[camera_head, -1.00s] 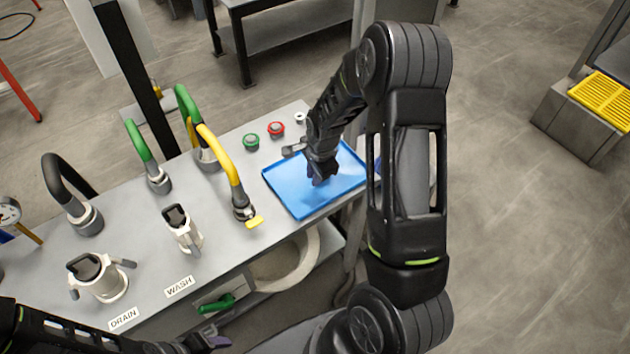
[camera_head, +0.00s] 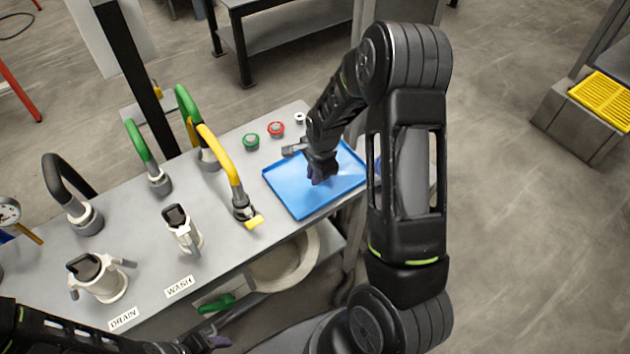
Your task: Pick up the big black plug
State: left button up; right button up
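A large white fitting with side levers stands behind the DRAIN label, with a black plug-like piece (camera_head: 84,266) in its top. A smaller white fitting behind the WASH label has a similar, smaller black piece (camera_head: 175,216). I cannot tell for sure that the larger black piece is a loose plug. My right gripper (camera_head: 322,174) points down over the blue tray (camera_head: 290,200), far right of both fittings. Its dark fingertips are small, and I cannot tell whether they hold anything. My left gripper (camera_head: 212,343) is low at the bottom edge, in front of the bench and partly seen.
A grey bench (camera_head: 130,215) carries a black hose (camera_head: 65,180), green hoses (camera_head: 140,142) and a yellow hose (camera_head: 221,155). Green (camera_head: 251,141) and red (camera_head: 276,129) buttons sit behind the tray. A green handle (camera_head: 217,303) and a round basin (camera_head: 285,265) are below the front edge.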

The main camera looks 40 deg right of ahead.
jog(key=o, duration=1.4)
notch_tip(320, 180, up, 8)
jog(key=s+b, duration=0.1)
jog(key=shift+s+f, duration=0.2)
jog(key=shift+s, duration=0.15)
